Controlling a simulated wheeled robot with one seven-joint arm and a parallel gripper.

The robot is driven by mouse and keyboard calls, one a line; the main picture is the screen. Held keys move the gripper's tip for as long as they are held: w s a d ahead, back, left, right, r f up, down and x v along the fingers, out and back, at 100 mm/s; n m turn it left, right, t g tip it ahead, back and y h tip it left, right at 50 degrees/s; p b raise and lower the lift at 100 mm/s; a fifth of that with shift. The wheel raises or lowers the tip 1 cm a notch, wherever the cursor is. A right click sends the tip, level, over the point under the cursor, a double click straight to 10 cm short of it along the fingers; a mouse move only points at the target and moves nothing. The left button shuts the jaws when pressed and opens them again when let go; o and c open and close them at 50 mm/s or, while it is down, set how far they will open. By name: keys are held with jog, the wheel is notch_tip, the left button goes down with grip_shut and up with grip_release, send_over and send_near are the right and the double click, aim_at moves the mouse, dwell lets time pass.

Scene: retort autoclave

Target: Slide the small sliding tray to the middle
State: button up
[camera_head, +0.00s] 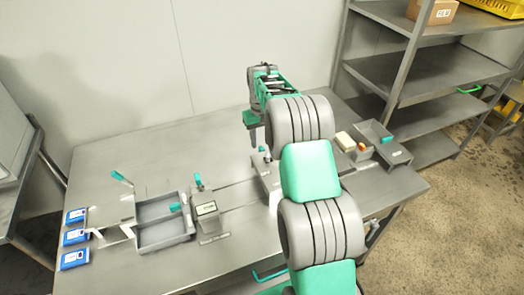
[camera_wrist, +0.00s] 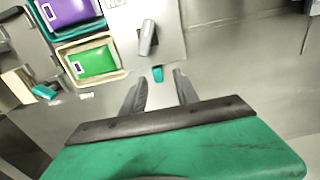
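My gripper (camera_wrist: 160,77) points down, its two dark fingers apart. A small teal tab (camera_wrist: 157,73) shows between the fingertips in the wrist view; I cannot tell whether they touch it. Beyond it is a grey plate (camera_wrist: 118,40) with a grey lever (camera_wrist: 148,38). In the head view my gripper (camera_head: 254,138) is above the back middle of the steel table, beside a grey plate (camera_head: 262,172) partly hidden by my arm. I cannot tell for sure which piece is the small sliding tray.
A two-compartment grey tray (camera_head: 139,238) and a labelled box (camera_head: 207,212) stand left on the table. Blue-labelled items (camera_head: 75,236) lie at its left edge. Grey trays (camera_head: 398,155) stand right. The wrist view shows purple (camera_wrist: 68,10) and green (camera_wrist: 93,62) packs. The table's back left is clear.

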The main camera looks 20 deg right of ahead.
jog(key=f, duration=0.2)
jog(key=f+p, duration=0.1)
jog(key=f, duration=0.5)
jog(key=shift+w+d+f+p, duration=0.2)
jog(key=shift+d+f+p, duration=0.05)
jog(key=shift+p, duration=0.05)
grip_shut()
dwell(1.0)
